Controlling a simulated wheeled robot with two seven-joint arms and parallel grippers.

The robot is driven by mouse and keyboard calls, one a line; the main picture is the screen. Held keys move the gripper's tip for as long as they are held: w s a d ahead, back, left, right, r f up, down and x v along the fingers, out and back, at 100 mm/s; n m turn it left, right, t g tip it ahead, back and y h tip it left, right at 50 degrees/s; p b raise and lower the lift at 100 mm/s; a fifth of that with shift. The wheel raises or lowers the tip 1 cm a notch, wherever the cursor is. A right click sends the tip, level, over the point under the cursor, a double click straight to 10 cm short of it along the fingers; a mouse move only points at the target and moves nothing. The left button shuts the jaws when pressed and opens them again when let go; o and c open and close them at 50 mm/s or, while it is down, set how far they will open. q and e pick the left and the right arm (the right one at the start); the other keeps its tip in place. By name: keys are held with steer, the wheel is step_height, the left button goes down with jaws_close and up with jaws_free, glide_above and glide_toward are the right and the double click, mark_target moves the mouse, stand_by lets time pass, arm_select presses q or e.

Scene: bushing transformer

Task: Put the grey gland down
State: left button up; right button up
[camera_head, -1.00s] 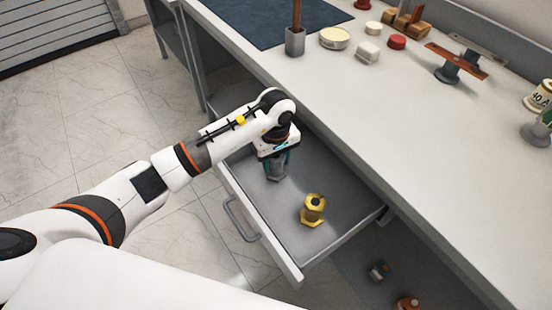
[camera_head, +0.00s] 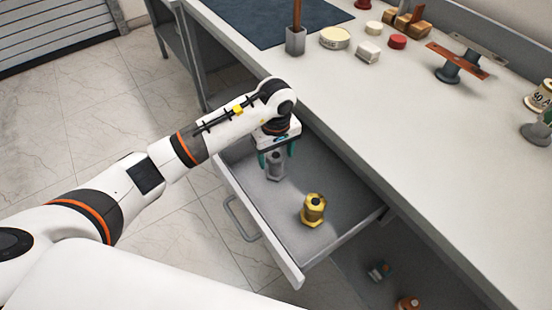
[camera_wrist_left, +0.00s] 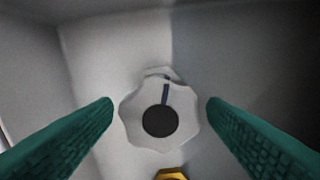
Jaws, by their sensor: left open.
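The grey gland (camera_head: 275,166) stands upright on the floor of the open drawer, toward its back left. In the left wrist view the gland (camera_wrist_left: 180,125) shows from above, with a dark round hole in its top. My left gripper (camera_head: 277,158) is open above and around the gland. Its two green fingers (camera_wrist_left: 160,125) stand apart on either side, with a visible gap to the gland on each side. My right gripper is not in view.
A yellow gland (camera_head: 313,208) stands in the same drawer (camera_head: 290,254), to the right and nearer. Its edge shows in the wrist view (camera_wrist_left: 172,174). The bench top (camera_head: 360,110) is above the drawer. Small parts lie on a lower shelf (camera_head: 350,268).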

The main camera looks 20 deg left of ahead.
arm_select(q)
step_height(320, 180, up, 10)
steer(key=shift+f+b, duration=0.25)
steer(key=shift+b, duration=0.15)
